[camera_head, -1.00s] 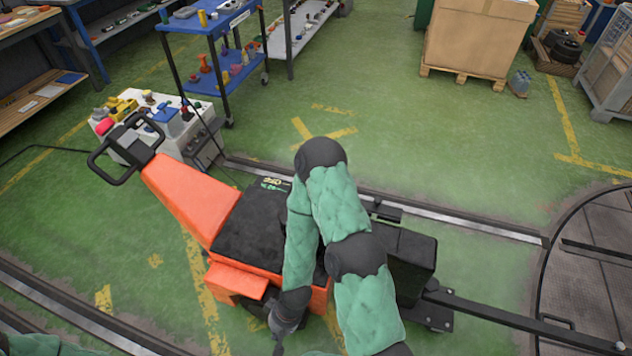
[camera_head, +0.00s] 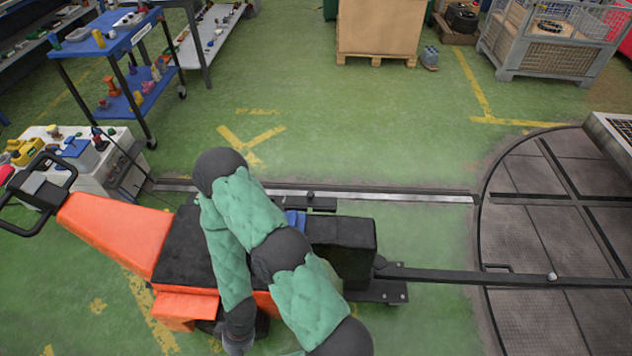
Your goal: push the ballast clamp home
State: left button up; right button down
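An orange cart (camera_head: 112,232) with a black top pad (camera_head: 182,250) and a black block (camera_head: 345,240) at its right end stands below the rail. A small blue part (camera_head: 295,222) shows between pad and block, partly behind my arm; I cannot tell whether it is the ballast clamp. My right arm, in a green sleeve, crosses over the cart and bends down in front of it. My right gripper (camera_head: 238,343) is a dark shape low at the cart's near side, mostly cut off by the bottom edge. Its fingers are not clear. My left gripper is out of view.
A long dark bar (camera_head: 470,276) runs from the cart's right end over the round turntable (camera_head: 530,330). A rail (camera_head: 400,196) lies behind the cart. A blue shelf trolley (camera_head: 115,45) and a cluttered white cabinet (camera_head: 105,170) stand left.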

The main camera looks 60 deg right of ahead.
aim_at(299, 203)
jog(key=k+l, duration=0.35)
jog(key=l, duration=0.15)
jog(key=k+l, duration=0.35)
jog(key=l, duration=0.1)
